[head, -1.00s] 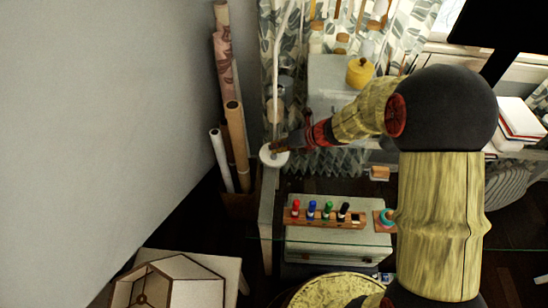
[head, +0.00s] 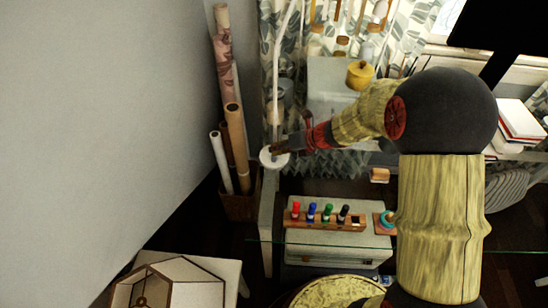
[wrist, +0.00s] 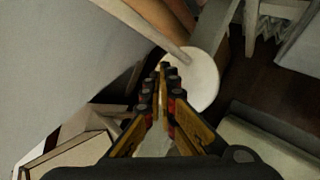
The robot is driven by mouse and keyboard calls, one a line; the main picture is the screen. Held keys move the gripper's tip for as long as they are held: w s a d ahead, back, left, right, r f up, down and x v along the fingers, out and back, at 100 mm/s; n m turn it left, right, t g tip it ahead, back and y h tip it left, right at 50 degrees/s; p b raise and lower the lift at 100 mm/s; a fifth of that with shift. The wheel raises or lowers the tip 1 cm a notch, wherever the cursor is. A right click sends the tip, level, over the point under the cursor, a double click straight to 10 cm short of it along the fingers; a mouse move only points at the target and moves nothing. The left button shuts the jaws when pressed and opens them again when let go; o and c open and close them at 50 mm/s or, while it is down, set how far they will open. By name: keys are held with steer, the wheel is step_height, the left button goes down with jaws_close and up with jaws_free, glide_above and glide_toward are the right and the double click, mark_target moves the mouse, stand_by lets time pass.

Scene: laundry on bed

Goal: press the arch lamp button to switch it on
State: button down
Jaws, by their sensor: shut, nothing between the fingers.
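The arch lamp shows as a thin white pole (head: 276,100) rising from a round white base (head: 268,162) in the head view. In the wrist view the white base (wrist: 205,75) lies just beyond and to the right of the fingertips, with the pole (wrist: 150,32) running up to the left. My gripper (head: 275,149) is shut and empty, and its tips overlap the base in the head view. The closed tips also show in the wrist view (wrist: 164,68). I cannot tell whether they touch the base. No button can be made out.
Rolled tubes (head: 236,135) stand in a box left of the lamp. A grey cabinet (head: 310,240) carries a wooden rack of coloured markers (head: 325,219). A geometric lampshade (head: 180,290) sits on a white table at lower left. A patterned curtain hangs behind.

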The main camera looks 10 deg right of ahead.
mark_target(276, 157)
steer(key=shift+f, duration=0.1)
steer(key=shift+f, duration=0.35)
steer(key=shift+f, duration=0.25)
stand_by(0.7)
steer(key=shift+r, duration=0.15)
steer(key=shift+r+p, duration=0.55)
step_height(276, 157, up, 6)
steer(key=p, duration=0.6)
stand_by(0.3)
